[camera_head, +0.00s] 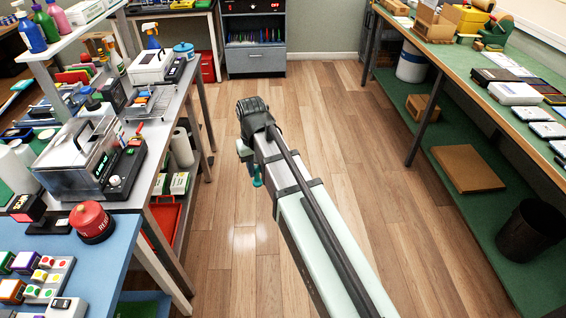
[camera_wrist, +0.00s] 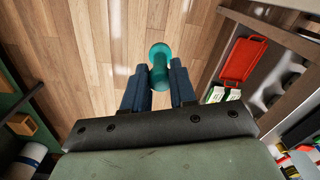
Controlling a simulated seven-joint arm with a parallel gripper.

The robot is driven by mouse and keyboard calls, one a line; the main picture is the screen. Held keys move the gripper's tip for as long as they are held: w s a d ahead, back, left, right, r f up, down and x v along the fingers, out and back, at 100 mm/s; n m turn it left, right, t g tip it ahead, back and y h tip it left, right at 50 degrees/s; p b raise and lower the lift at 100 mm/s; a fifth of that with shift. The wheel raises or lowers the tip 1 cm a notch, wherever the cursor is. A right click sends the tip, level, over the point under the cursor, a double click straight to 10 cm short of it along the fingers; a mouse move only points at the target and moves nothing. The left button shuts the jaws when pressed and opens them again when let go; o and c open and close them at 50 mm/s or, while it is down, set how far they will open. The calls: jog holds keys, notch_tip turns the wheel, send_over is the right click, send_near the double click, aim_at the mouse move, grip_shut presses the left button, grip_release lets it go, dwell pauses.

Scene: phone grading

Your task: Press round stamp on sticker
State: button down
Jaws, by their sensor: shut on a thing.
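My gripper (camera_wrist: 159,70) is shut on a teal round-ended object, which looks like the round stamp (camera_wrist: 160,52). It is held between the two dark blue fingers, above the wooden floor and clear of any table. In the head view my gripper (camera_head: 248,168) is mid-picture, with a little of the teal stamp (camera_head: 257,181) showing below it. A tray with red, yellow and green round spots (camera_head: 47,279) lies on the blue table at lower left. I cannot tell which thing is the sticker.
The blue table (camera_head: 105,250) at lower left holds a red domed piece (camera_head: 91,222) and coloured blocks. A grey bench with a clear-lidded machine (camera_head: 85,155) stands behind it. A green bench (camera_head: 470,68) with phones runs along the right. The floor between is open.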

jog(key=s+a+r+n, duration=0.1)
jog(key=s+a+r, duration=0.1)
jog(key=s+a, duration=0.8)
jog(key=s+a+r+n, duration=0.2)
jog(key=s+a, duration=0.8)
jog(key=a, duration=1.5)
jog(key=s+a+r+n, duration=0.2)
jog(key=s+a, duration=0.8)
jog(key=a, duration=0.7)
jog(key=shift+a+r, duration=0.15)
jog(key=shift+r, duration=0.5)
jog(key=shift+s+f, duration=0.1)
jog(key=shift+f, duration=2.9)
jog(key=shift+f, duration=0.55)
